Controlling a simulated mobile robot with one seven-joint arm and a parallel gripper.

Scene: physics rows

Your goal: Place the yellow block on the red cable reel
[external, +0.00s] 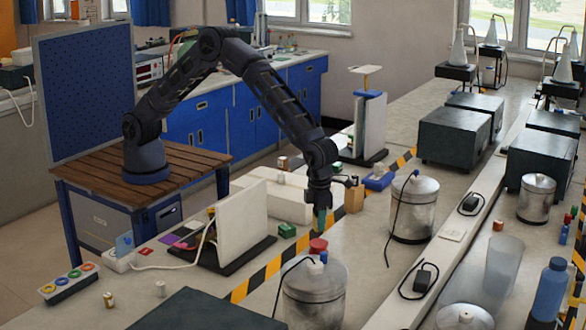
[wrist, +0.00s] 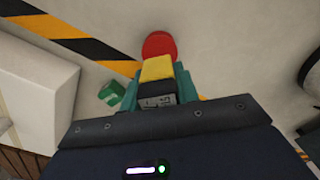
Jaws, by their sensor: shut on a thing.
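The yellow block (wrist: 157,69) sits between the teal fingertips of my gripper (wrist: 158,82), which is shut on it. The red cable reel (wrist: 158,45) lies just beyond the block in the wrist view, and the block overlaps its near edge there. In the external view my gripper (external: 321,220) points down, with its fingertips just above the red reel (external: 318,245) in the picture. The yellow block cannot be made out in that view. A gap between block and reel cannot be judged.
A metal canister (external: 314,295) stands in front of the reel, and another (external: 414,208) is to the right. A green block (external: 287,230) lies left of the reel, and it shows in the wrist view (wrist: 111,94). A white box (wrist: 36,93) and a black-yellow floor-style stripe (wrist: 72,38) are nearby.

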